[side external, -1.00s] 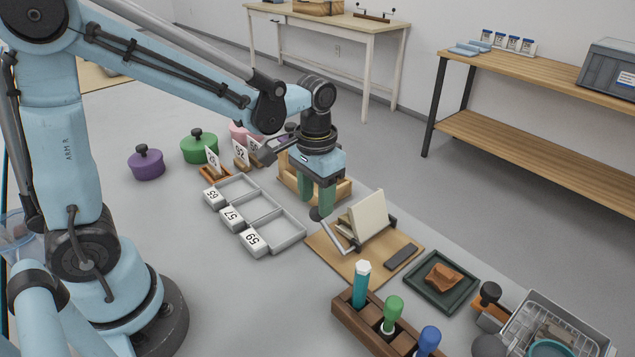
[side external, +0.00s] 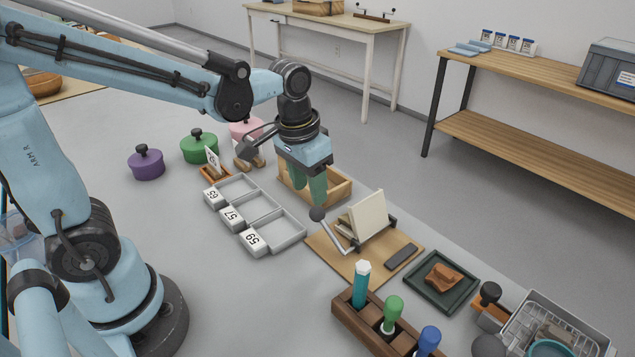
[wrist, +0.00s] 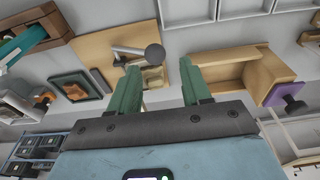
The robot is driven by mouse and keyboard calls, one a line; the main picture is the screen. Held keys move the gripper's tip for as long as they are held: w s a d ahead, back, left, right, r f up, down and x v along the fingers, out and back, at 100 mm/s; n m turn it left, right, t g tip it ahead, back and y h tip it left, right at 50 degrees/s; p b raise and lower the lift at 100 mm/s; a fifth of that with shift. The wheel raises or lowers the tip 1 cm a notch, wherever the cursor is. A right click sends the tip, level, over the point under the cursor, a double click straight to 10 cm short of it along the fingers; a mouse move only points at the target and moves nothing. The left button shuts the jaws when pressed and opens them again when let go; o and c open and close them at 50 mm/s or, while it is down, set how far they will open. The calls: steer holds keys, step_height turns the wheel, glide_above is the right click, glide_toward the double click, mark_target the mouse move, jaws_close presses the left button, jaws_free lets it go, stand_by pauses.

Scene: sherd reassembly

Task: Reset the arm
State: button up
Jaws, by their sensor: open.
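My gripper (side external: 311,188) hangs above the table at the near end of an open wooden box (side external: 335,187), with its green fingers pointing down. In the wrist view the two green fingers (wrist: 160,88) are spread apart with nothing between them. A lever with a dark ball knob (side external: 318,213) stands just below and beside the fingertips in the side view; it also shows in the wrist view (wrist: 154,54). The brown sherd (side external: 443,277) lies in a dark green tray (side external: 424,293), well away from my gripper.
A cream panel (side external: 368,218) leans on a stand on a wooden board (side external: 325,250). A tool rack (side external: 345,316) holds upright handled tools. A grey three-part tray (side external: 292,236) has numbered tags. Lidded pots (side external: 147,165) stand behind. A wire basket (side external: 590,335) is at lower right.

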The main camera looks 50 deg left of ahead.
steer(key=shift+s+a+r+t, duration=0.25)
steer(key=shift+s+r+t, duration=0.3)
steer(key=shift+s+t, duration=0.35)
steer(key=shift+s+a+r+t, duration=0.2)
steer(key=shift+s+r+t, duration=0.4)
steer(key=shift+t, duration=0.35)
steer(key=shift+s+a+r+t, duration=0.25)
steer(key=shift+s+r+t, duration=0.2)
steer(key=shift+s+t, duration=0.45)
steer(key=o, duration=0.4)
steer(key=shift+w+r, duration=0.15)
steer(key=shift+w, duration=0.05)
steer(key=o, duration=0.6)
steer(key=w+r+g, duration=0.1)
steer(key=w+r, duration=0.1)
steer(key=w+d+r+g, duration=0.1)
steer(key=w+r, duration=0.1)
steer(key=r, duration=0.1)
steer(key=shift+w+d+r, duration=0.1)
steer(key=shift+w+r, duration=0.2)
steer(key=shift+w, duration=0.1)
steer(key=w+d+r+g, duration=0.3)
steer(key=w+r+g, duration=0.2)
steer(key=w, duration=0.4)
steer(key=shift+w+d+f, duration=0.1)
steer(key=shift+w+f, duration=0.05)
steer(key=shift+f, duration=4.85)
